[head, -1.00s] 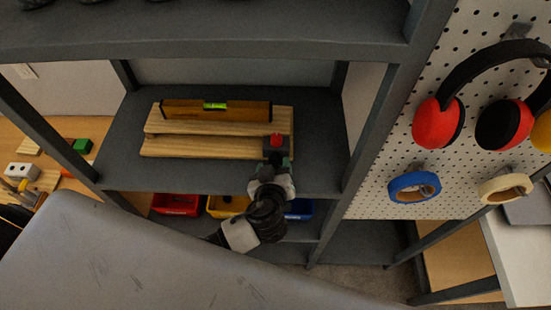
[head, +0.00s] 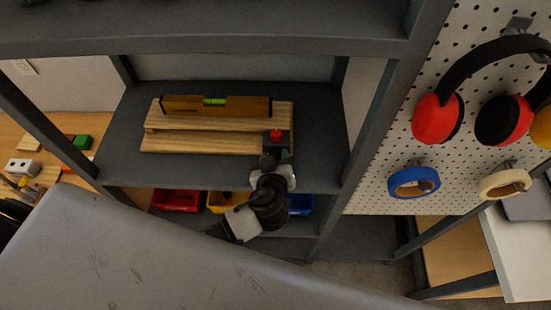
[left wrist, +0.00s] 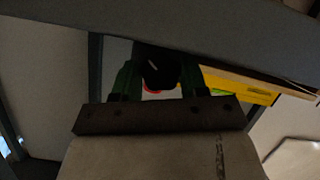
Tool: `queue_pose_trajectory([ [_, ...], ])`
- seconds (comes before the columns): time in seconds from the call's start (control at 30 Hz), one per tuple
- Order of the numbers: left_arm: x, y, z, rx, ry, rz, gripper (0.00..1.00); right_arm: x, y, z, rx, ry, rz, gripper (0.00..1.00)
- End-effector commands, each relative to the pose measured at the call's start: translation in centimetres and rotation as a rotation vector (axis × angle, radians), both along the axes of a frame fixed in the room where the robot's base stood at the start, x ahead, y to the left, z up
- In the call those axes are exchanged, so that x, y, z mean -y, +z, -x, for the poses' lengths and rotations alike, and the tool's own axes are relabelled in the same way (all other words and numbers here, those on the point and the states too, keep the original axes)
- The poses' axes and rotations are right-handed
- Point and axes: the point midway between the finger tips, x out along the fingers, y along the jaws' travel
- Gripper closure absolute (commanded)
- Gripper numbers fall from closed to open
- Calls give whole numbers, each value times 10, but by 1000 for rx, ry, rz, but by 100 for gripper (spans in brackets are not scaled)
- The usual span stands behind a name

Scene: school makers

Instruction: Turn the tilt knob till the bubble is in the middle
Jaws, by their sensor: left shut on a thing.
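A yellow-orange spirit level (head: 243,106) with a bright green vial (head: 215,101) lies along a wooden tilt stand (head: 200,144) on the grey shelf. The bubble is too small to place surely in the vial. The red tilt knob (head: 276,135) is at the stand's front right corner. My left gripper (head: 275,154) reaches up to it from the front and is shut on it. In the left wrist view a dark round part with a red edge (left wrist: 152,91) sits between the green fingers (left wrist: 160,78), and part of the level (left wrist: 240,89) shows to the right. My right gripper is out of view.
The grey shelf (head: 120,150) has free room on both sides of the stand. A shelf post (head: 375,130) stands to the right. Red (head: 176,200), yellow and blue (head: 300,204) bins sit below. Ear muffs and tape rolls (head: 414,183) hang on the pegboard.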

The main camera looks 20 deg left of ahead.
Motion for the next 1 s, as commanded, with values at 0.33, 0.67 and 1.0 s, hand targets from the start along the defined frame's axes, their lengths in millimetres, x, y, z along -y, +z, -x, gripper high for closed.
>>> queue_pose_trajectory([
  [0.33, 1, -4, 0, -51, 6, -168, 80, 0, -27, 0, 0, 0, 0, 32],
  [0.67, 2, -2, -1, -119, 4, -404, 80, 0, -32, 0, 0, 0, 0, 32],
  [1.0, 2, -1, -1, -158, 3, -548, 80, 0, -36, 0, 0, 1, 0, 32],
])
